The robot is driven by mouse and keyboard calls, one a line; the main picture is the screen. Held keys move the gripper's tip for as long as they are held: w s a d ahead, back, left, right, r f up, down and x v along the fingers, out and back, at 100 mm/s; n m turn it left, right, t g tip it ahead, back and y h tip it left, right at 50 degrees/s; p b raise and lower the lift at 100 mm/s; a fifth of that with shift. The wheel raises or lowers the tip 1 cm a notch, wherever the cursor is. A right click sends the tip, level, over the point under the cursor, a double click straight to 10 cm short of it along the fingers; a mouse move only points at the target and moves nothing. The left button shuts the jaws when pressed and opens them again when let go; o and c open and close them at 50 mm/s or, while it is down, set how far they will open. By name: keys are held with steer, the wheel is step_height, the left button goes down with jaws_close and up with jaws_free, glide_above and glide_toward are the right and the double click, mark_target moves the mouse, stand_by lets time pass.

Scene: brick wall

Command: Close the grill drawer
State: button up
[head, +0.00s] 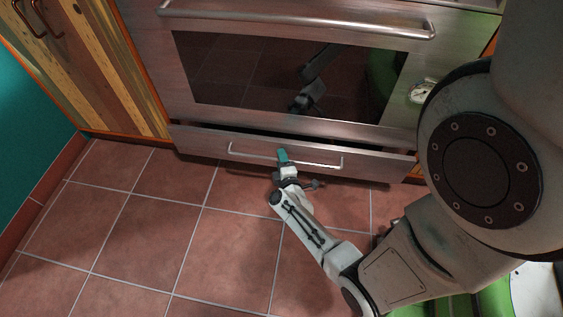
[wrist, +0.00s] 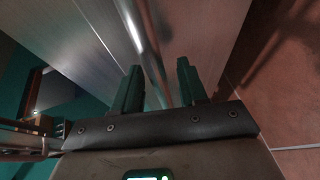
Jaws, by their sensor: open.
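The grill drawer (head: 200,142) is the low steel drawer under the oven. It stands partly pulled out, with a dark gap along its top edge. Its long bar handle (head: 325,164) runs across the front. My gripper (head: 283,156) is at the middle of the handle in the head view. In the wrist view my gripper (wrist: 160,88) is open, with its two teal fingers apart. The handle (wrist: 150,50) runs between the fingers there. I cannot tell whether either finger touches it.
The oven door (head: 180,60) above is shut, with its own bar handle (head: 300,18). A wooden cabinet (head: 95,75) stands to the left. The tiled floor (head: 150,220) in front of the drawer is clear on the left.

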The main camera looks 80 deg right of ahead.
steer(key=shift+d, duration=0.1)
jaws_close()
stand_by(0.4)
